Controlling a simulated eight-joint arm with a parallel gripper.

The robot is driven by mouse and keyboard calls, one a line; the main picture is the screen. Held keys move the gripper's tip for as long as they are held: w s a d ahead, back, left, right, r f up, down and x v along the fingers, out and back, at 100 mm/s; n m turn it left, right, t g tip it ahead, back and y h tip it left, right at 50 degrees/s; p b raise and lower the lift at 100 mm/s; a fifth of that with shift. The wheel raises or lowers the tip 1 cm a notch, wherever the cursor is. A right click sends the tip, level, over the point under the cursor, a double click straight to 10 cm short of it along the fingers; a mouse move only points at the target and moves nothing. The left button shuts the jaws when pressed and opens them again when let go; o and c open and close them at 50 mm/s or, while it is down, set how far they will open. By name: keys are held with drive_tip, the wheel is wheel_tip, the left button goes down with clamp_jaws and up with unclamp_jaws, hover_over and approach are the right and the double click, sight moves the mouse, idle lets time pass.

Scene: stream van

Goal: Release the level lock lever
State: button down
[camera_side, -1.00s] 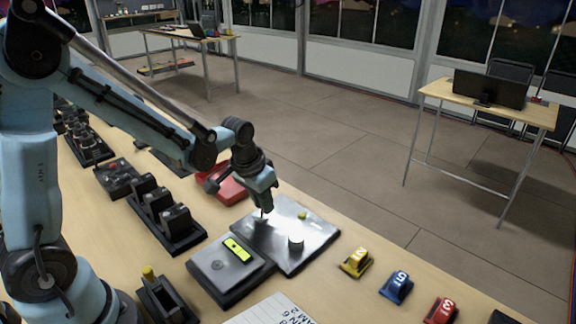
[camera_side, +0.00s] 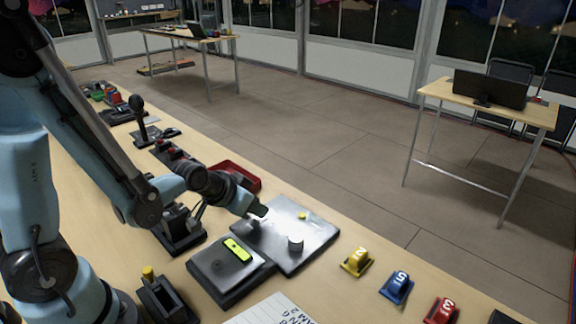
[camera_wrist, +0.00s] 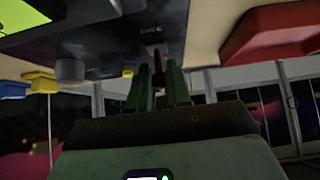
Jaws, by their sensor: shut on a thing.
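My gripper (camera_side: 259,211) is tilted low over the back left part of a grey metal panel (camera_side: 284,262) on the bench. In the wrist view, my gripper's two green fingers (camera_wrist: 159,78) are shut on a thin dark red lever (camera_wrist: 158,57), which shows between the fingertips. I take it for the level lock lever; the side view hides most of it behind the fingers. The panel also carries a grey round knob (camera_side: 296,244) and a small yellow button (camera_side: 303,216), both apart from my gripper.
A black unit with a yellow-green display (camera_side: 238,250) adjoins the panel at left. A red tray (camera_side: 240,177) lies behind my gripper. Yellow (camera_side: 357,262), blue (camera_side: 397,287) and red (camera_side: 441,310) numbered blocks stand at right. Black control units line the bench at left.

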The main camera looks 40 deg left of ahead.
drive_tip(key=c, duration=1.1)
unclamp_jaws()
drive_tip(key=shift+o, duration=0.2)
drive_tip(key=shift+s+r, duration=0.1)
drive_tip(key=v, duration=1.1)
drive_tip(key=shift+s+r, duration=0.2)
drive_tip(key=shift+r, duration=0.05)
drive_tip(key=shift+s+d+r+g, duration=0.1)
drive_tip(key=shift+d+r+g, duration=0.3)
drive_tip(key=shift+d, duration=0.25)
drive_tip(key=shift+s+d+r+g, duration=0.1)
drive_tip(key=shift+d+r+g, duration=0.2)
drive_tip(key=shift+d+r, duration=0.25)
